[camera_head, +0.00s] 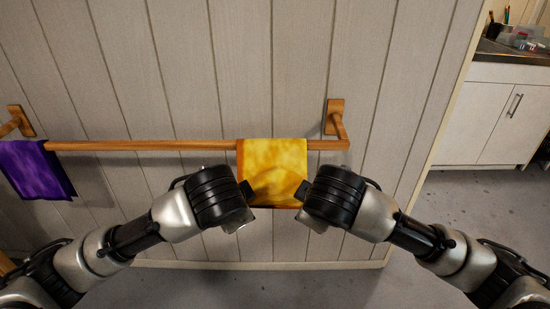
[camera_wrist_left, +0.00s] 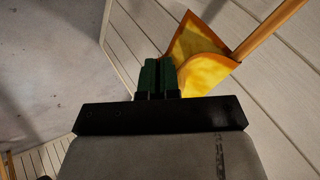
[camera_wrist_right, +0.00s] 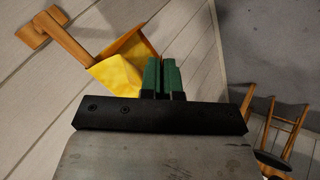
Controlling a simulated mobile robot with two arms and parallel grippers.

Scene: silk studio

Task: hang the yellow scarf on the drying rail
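The yellow scarf (camera_head: 272,160) has an orange border. It lies over the right part of the wooden drying rail (camera_head: 150,145), hanging down in front. My left gripper (camera_head: 248,189) is at the scarf's left edge and my right gripper (camera_head: 301,190) at its right edge, both below the rail. In the left wrist view the scarf (camera_wrist_left: 205,72) bulges out toward the closely spaced green fingers (camera_wrist_left: 158,76). In the right wrist view the scarf (camera_wrist_right: 116,73) likewise meets the nearly closed fingers (camera_wrist_right: 160,76). Both grippers appear shut on its front edges; the pinched cloth itself is hidden.
A purple scarf (camera_head: 35,169) hangs at the rail's left end. The rail between the scarves is bare. Wooden brackets (camera_head: 335,118) hold it to the panelled wall. A white cabinet (camera_head: 492,118) stands at the right. The right wrist view shows a wooden chair (camera_wrist_right: 285,130).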

